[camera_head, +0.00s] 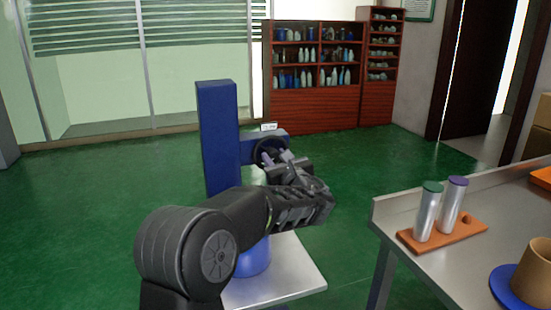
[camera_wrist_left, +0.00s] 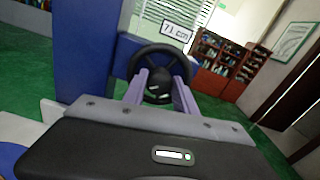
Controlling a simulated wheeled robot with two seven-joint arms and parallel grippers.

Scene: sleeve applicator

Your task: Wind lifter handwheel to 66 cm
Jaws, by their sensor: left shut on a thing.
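The lifter is a tall blue column (camera_head: 219,135) on a grey base plate (camera_head: 290,278), with a blue arm and a black handwheel (camera_head: 268,150) on its side. In the left wrist view the handwheel (camera_wrist_left: 160,62) faces me, and a white label (camera_wrist_left: 177,30) above it reads 71 cm. My left gripper (camera_head: 272,158) is at the handwheel. Its two purple-grey fingers (camera_wrist_left: 160,88) are shut on the dark hub at the wheel's middle. The far side of the wheel is hidden. My right gripper is not in view.
A steel table (camera_head: 400,215) stands at the right. An orange rack (camera_head: 455,234) on it holds two silver cylinders, one green-capped (camera_head: 427,210), one purple-capped (camera_head: 452,203). A brown cup (camera_head: 533,275) stands on a blue disc (camera_head: 505,290). Red shelves (camera_head: 315,110) stand far back. Green floor (camera_head: 100,210) is clear at left.

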